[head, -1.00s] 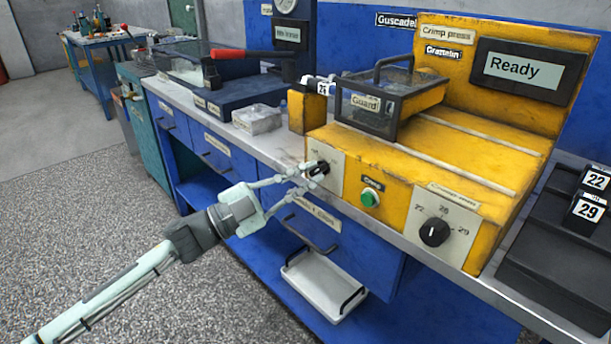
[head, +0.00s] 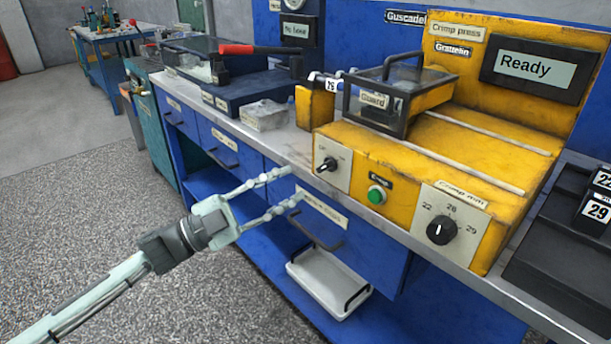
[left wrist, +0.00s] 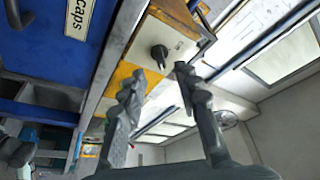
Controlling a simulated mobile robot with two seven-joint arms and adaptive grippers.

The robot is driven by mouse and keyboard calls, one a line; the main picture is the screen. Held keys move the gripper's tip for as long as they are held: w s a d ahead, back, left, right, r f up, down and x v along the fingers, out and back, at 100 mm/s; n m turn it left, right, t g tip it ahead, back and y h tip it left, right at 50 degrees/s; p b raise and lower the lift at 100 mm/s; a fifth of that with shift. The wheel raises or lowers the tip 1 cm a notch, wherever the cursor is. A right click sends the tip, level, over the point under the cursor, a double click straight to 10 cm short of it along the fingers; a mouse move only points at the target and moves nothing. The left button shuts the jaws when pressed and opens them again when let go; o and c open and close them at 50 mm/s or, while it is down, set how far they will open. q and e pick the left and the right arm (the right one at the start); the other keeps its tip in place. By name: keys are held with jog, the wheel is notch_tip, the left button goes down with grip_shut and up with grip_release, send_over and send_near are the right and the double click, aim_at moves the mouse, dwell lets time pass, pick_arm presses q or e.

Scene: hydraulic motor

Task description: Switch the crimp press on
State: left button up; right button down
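My left gripper (head: 292,185) is open and empty, in front of the bench edge, left of and apart from the switch. In the left wrist view, a black knob (left wrist: 160,55) on a pale plate shows beyond the open fingers (left wrist: 160,105). My right gripper is not in view.
A clear guard (head: 375,105) sits on top of the press. A grey block (head: 265,115) and a red-handled lever tool (head: 250,50) stand left of it. A black holder (head: 560,250) with numbered blocks is at right. A white tray (head: 325,285) lies below.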

pick_arm(q)
jog(key=v, duration=0.6)
jog(key=w+a+f+n+t+y, duration=0.2)
jog(key=f+n+t+y, duration=0.1)
jog(key=f+n+y, duration=0.2)
jog(key=w+a+f+n+t+y, duration=0.2)
jog(key=w+f+n+t+y, duration=0.15)
jog(key=f+n+y, duration=0.2)
jog(key=s+a+f+n+g+y, duration=0.35)
jog(key=a+f+n+y, duration=0.2)
jog(key=f, duration=0.55)
jog(key=s+a+f+n+g+y, duration=0.2)
jog(key=s+f+g, duration=0.2)
jog(key=s+f, duration=0.5)
jog(key=s+a+f+n+g+y, duration=0.2)
jog(key=s+f+g, duration=0.3)
jog(key=s+f, duration=0.4)
jog(key=s+a, duration=0.1)
jog(key=s, duration=0.6)
jog(key=shift+g, duration=0.3)
